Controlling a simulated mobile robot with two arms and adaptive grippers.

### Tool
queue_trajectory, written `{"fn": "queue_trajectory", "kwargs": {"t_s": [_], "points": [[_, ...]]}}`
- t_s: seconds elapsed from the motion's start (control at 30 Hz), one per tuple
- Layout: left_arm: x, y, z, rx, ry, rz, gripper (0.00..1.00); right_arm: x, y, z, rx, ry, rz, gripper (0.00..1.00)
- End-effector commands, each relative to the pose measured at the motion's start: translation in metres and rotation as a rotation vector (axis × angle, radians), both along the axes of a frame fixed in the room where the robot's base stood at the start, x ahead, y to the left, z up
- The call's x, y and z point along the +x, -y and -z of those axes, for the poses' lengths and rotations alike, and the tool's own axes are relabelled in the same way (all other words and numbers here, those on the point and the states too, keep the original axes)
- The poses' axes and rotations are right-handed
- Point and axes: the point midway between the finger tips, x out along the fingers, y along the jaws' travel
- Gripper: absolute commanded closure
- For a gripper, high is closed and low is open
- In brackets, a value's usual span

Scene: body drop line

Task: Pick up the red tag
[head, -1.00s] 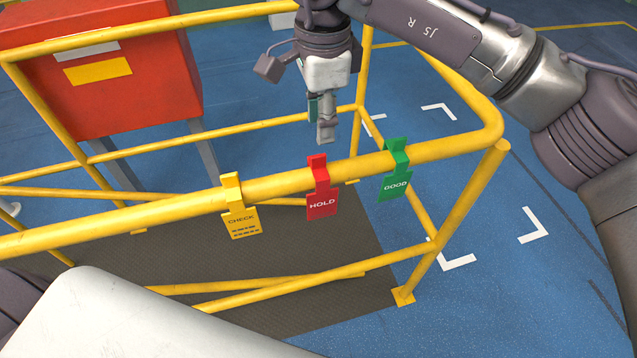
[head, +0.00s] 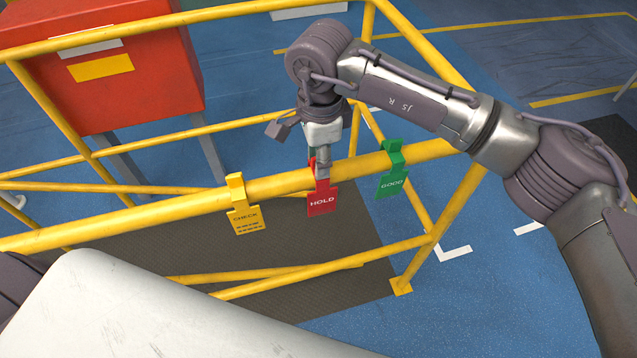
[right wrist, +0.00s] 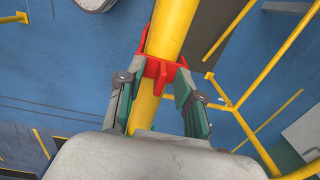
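The red tag marked HOLD (head: 322,203) hangs hooked over the yellow top rail (head: 207,200). It also shows in the right wrist view (right wrist: 158,68), across the rail. My right gripper (head: 322,166) points down at the tag's top from above. The fingers hide part of the tag's top in the head view. My left gripper is not in view.
A yellow CHECK tag (head: 244,208) hangs left of the red tag, and a green GOOD tag (head: 392,175) hangs close on its right. A red box (head: 130,95) on grey legs stands behind the railing. Yellow posts and lower rails surround the dark mat (head: 180,250).

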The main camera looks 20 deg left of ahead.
Motion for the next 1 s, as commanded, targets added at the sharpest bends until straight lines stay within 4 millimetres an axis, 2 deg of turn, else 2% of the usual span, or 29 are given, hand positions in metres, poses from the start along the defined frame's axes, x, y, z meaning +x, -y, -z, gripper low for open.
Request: {"fn": "queue_trajectory", "kwargs": {"t_s": [0.03,0.17,0.2,0.67,0.83,0.97,1.0], "points": [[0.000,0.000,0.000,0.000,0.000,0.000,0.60,0.000,0.000,0.000,0.000,0.000,0.000,0.76],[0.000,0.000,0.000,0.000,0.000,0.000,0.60,0.000,0.000,0.000,0.000,0.000,0.000,0.97],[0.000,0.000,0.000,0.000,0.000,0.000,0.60,0.000,0.000,0.000,0.000,0.000,0.000,1.00],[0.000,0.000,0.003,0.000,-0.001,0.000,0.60,0.000,0.000,-0.003,0.000,0.000,0.000,1.00],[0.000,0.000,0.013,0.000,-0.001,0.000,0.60,0.000,-0.001,-0.017,0.001,0.003,-0.001,1.00],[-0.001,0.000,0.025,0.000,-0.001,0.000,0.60,0.001,-0.001,-0.038,0.001,0.005,-0.001,1.00],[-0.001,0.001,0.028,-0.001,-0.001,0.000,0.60,-0.001,0.007,-0.042,0.000,0.002,0.001,1.00]]}}
